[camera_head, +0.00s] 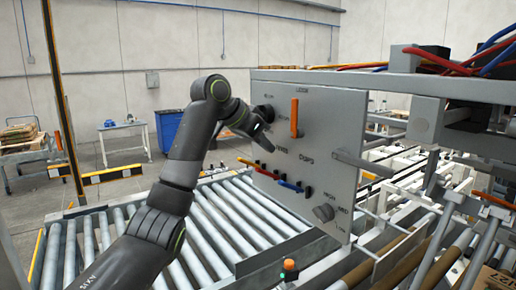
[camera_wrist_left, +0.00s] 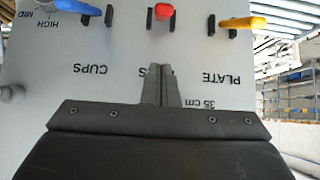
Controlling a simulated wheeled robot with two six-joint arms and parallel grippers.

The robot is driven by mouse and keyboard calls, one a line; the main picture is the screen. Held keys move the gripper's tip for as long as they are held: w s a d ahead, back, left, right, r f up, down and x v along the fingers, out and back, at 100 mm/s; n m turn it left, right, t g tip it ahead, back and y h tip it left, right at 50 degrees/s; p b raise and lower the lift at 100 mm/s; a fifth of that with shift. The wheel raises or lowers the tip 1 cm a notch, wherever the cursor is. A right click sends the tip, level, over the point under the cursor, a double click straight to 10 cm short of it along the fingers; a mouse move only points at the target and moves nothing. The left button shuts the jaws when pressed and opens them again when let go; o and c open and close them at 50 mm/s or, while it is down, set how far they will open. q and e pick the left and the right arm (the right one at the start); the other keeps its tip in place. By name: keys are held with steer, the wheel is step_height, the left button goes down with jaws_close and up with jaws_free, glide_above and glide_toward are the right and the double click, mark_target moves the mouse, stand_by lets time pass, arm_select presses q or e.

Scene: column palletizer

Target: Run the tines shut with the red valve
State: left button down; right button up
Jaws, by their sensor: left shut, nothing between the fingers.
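The red valve (camera_wrist_left: 163,12) is a small red handle on a grey control panel (camera_wrist_left: 110,45), between a blue valve (camera_wrist_left: 85,8) and a yellow valve (camera_wrist_left: 243,22). In the head view the red valve (camera_head: 265,173) sits low on the panel's left side. My left gripper (camera_head: 269,147) is in front of the panel, above the valve row. In the left wrist view its fingers (camera_wrist_left: 160,70) are together and empty, pointing towards the red valve with a gap between. They cover part of the label there. My right gripper is not in view.
An orange handle (camera_head: 294,118) and a dark knob (camera_head: 264,113) are higher on the panel, and a grey knob (camera_head: 324,212) is lower right. A grey bar (camera_head: 362,164) sticks out at the right. A roller conveyor (camera_head: 225,225) runs below.

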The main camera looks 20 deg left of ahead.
mark_target(268, 174)
arm_select(q)
steer(key=shift+s+a+f+p, duration=0.25)
steer(key=shift+s+f, duration=0.05)
steer(key=shift+f, duration=0.25)
steer(key=shift+s+a+f+p, duration=0.2)
steer(key=shift+s+a+f, duration=0.05)
steer(key=shift+f, duration=0.3)
steer(key=shift+s+a+f+p, duration=0.25)
steer(key=shift+s+f, duration=0.05)
steer(key=shift+f, duration=0.25)
steer(key=shift+d, duration=0.1)
steer(key=shift+f, duration=0.1)
